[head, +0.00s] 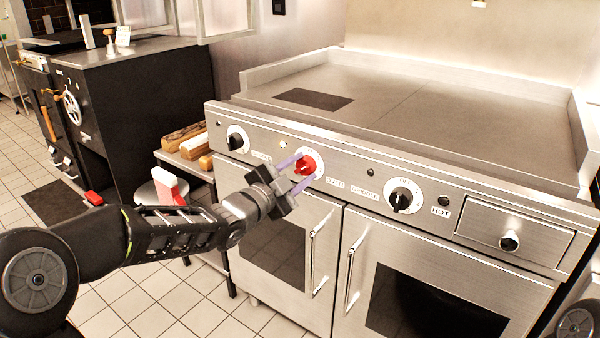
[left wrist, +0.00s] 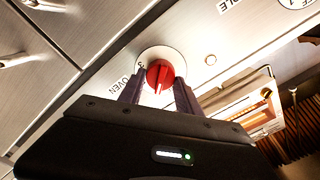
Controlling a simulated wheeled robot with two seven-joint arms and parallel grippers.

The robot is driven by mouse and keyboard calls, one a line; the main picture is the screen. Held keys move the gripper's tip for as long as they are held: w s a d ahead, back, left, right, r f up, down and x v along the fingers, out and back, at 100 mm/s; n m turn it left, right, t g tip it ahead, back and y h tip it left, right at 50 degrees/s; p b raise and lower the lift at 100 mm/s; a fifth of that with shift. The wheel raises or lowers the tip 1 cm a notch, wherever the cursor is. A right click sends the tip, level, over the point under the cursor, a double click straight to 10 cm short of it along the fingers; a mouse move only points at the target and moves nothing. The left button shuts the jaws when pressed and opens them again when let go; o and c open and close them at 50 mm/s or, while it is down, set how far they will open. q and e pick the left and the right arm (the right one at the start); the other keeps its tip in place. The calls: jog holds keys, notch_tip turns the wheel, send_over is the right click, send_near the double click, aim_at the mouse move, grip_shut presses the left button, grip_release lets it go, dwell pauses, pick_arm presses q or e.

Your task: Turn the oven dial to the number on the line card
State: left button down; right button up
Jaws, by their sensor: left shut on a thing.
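The red oven dial (head: 306,165) sits on the front panel of the steel range, with the word OVEN printed beside it. My left gripper (head: 297,173) is shut on the dial, one finger on each side. The left wrist view also shows the red dial (left wrist: 160,74) on its pale round plate, between the fingers of my left gripper (left wrist: 157,88). Most numbers around the dial are hidden or too small to read, so its setting is unclear. I cannot pick out a readable line card. My right gripper is out of view.
Black-knobbed dials (head: 236,140) (head: 402,199) flank the red one. Oven door handles (head: 316,250) stick out below. A red and white object (head: 169,187) stands on a round stool left of the range. Wooden blocks (head: 185,140) lie on a side shelf. The griddle top (head: 420,105) is clear.

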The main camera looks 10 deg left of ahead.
pick_arm(q)
jog(key=c, duration=0.9)
grip_release()
jog(key=shift+o, duration=0.2)
jog(key=p+v, duration=0.1)
jog(key=v, duration=0.7)
